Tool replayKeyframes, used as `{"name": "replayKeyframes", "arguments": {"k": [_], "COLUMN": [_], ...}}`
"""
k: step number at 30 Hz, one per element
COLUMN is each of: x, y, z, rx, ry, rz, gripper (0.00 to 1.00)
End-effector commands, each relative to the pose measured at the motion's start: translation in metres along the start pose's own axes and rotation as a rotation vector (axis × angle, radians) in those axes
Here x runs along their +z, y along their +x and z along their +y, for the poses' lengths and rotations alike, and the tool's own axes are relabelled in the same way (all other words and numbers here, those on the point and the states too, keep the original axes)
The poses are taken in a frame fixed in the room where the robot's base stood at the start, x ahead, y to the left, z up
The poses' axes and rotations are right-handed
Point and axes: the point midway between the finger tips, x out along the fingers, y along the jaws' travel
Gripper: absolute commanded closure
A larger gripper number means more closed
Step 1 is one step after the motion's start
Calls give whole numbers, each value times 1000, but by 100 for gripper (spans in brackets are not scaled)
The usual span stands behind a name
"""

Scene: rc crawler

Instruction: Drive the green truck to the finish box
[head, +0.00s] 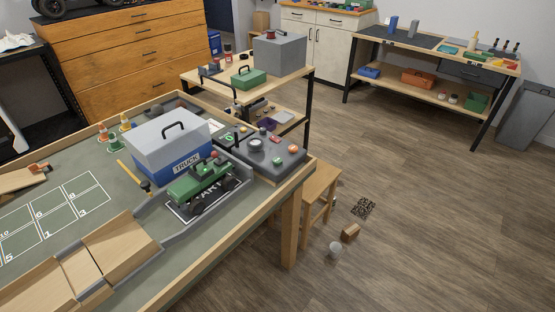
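The green truck (199,183) stands upright on a dark start pad (228,193) with partly covered white lettering, inside a grey-walled lane at the table's right end. A grey control console (279,160) with a round dial (256,145) and several coloured buttons is at the table corner, behind and right of the truck. A white-lined grid with numbers (55,215) is painted on the green table top to the left. No box labelled finish can be made out. My gripper is not in view.
Wooden ramps (118,245) adjoin the lane's near-left end. A blue-and-white case marked TRUCK (172,145) stands behind the truck. Small cones (103,131) stand at the far table side. A wooden stool (320,195) is beside the table. The floor at right (440,220) is mostly clear.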

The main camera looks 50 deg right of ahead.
Motion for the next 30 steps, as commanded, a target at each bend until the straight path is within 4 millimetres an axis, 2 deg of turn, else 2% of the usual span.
{"name": "replayKeyframes", "arguments": {"k": [1,6,30], "x": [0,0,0], "y": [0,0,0], "z": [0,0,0], "rx": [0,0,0], "ry": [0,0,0], "rz": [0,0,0], "gripper": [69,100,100]}}
